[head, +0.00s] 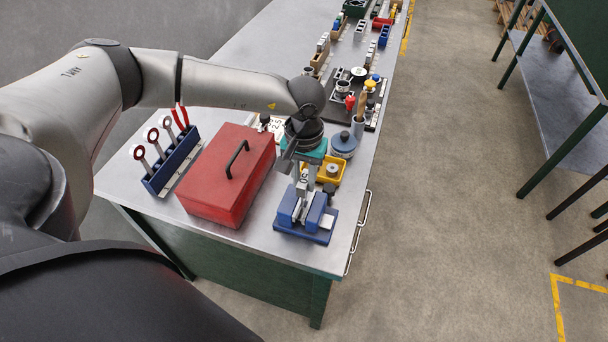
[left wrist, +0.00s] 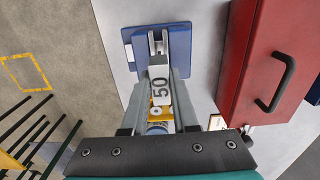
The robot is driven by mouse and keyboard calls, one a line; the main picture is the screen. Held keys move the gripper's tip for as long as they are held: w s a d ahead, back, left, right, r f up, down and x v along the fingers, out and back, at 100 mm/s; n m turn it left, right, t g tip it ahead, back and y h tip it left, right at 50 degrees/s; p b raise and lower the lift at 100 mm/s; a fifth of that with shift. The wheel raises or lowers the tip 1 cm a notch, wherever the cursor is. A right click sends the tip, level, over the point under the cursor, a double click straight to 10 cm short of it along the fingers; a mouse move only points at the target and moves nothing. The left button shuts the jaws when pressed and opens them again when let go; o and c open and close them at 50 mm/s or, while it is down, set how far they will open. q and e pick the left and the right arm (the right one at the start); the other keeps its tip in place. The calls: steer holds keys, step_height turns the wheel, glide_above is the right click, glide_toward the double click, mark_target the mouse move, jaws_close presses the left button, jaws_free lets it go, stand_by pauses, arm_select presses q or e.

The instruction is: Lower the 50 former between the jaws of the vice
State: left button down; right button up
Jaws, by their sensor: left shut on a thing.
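The blue vice (head: 322,234) stands near the front right corner of the bench, its two blue jaws apart with a pale gap between them. In the left wrist view the vice (left wrist: 181,44) is at the top centre. My left gripper (head: 301,182) points down at the vice and is shut on the grey 50 former (head: 304,174). In the left wrist view the former (left wrist: 160,88) sits between both fingers of the gripper (left wrist: 160,78), its "50" label showing. The former's lower end lines up closely with the jaw gap; its exact depth there is hard to tell. My right gripper is not in view.
A red toolbox (head: 215,184) stands close left of the vice. A yellow tray (head: 339,178) and a round blue-lidded container (head: 344,145) are just behind it. A blue rack (head: 172,160) of ring-ended tools is further left. The bench edge is close on the right.

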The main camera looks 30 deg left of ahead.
arm_select(q)
steer(key=shift+f+b, duration=2.15)
steer(key=shift+f, duration=0.6)
steer(key=c, duration=0.6)
jaws_free()
steer(key=shift+r, duration=0.1)
step_height(320, 180, up, 15)
steer(key=shift+r, duration=0.1)
steer(key=shift+d, duration=0.1)
